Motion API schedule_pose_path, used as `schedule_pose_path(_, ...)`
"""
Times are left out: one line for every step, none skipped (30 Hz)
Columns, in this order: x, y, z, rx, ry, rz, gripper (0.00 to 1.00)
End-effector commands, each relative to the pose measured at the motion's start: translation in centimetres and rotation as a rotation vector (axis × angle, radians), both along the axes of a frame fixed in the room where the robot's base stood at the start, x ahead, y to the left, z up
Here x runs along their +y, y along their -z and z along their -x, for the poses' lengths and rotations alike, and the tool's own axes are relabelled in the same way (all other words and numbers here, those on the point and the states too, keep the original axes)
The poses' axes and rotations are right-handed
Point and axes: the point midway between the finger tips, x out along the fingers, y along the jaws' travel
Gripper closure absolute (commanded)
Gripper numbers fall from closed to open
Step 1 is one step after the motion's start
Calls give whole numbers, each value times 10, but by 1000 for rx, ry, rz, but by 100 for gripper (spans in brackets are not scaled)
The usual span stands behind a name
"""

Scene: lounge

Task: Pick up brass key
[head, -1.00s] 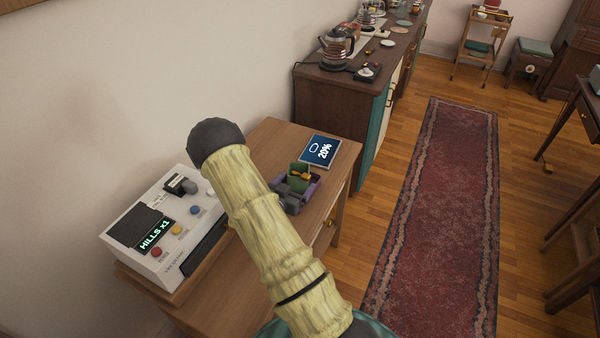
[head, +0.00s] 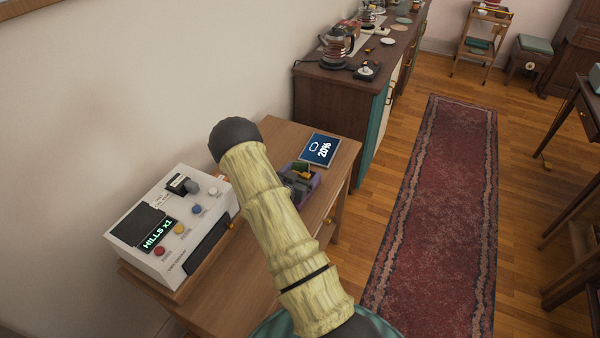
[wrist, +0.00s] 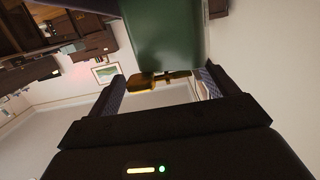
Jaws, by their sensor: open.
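In the wrist view a small brass-coloured piece (wrist: 148,84), which looks like the brass key, lies between the fingertips of my gripper (wrist: 163,77). The fingers stand apart on either side of it, with gaps visible. A dark green panel (wrist: 165,35) rises directly behind the brass piece; I cannot tell whether they are joined. In the head view the green piece (head: 301,168) shows small at the purple tray (head: 316,187) on the wooden side table (head: 255,262). My arm and dark gripper parts hide much of that spot, and the key's outline is not clear there.
A white console (head: 165,225) with coloured buttons stands left of my arm on the side table. A tablet reading 20% (head: 319,150) lies at the table's far end. A sideboard (head: 335,95) with kettles stands beyond. The red rug (head: 440,210) on the right is clear.

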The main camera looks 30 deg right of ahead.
Motion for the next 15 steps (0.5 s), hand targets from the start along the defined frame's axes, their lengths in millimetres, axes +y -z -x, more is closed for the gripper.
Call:
schedule_pose_path(0,0,0,0,0,0,15)
schedule_pose_path(0,0,0,0,0,0,15)
schedule_pose_path(0,0,0,0,0,0,15)
schedule_pose_path(0,0,0,0,0,0,15)
schedule_pose_path(0,0,0,0,0,0,15)
schedule_pose_path(0,0,0,0,0,0,15)
schedule_pose_path(0,0,0,0,0,0,15)
schedule_pose_path(0,0,0,0,0,0,15)
schedule_pose_path(0,0,0,0,0,0,15)
schedule_pose_path(0,0,0,0,0,0,15)
schedule_pose_path(1,0,0,0,0,0,15)
schedule_pose_path(1,0,0,0,0,0,15)
schedule_pose_path(1,0,0,0,0,0,19)
schedule_pose_path(1,0,0,0,0,0,25)
schedule_pose_path(1,0,0,0,0,0,33)
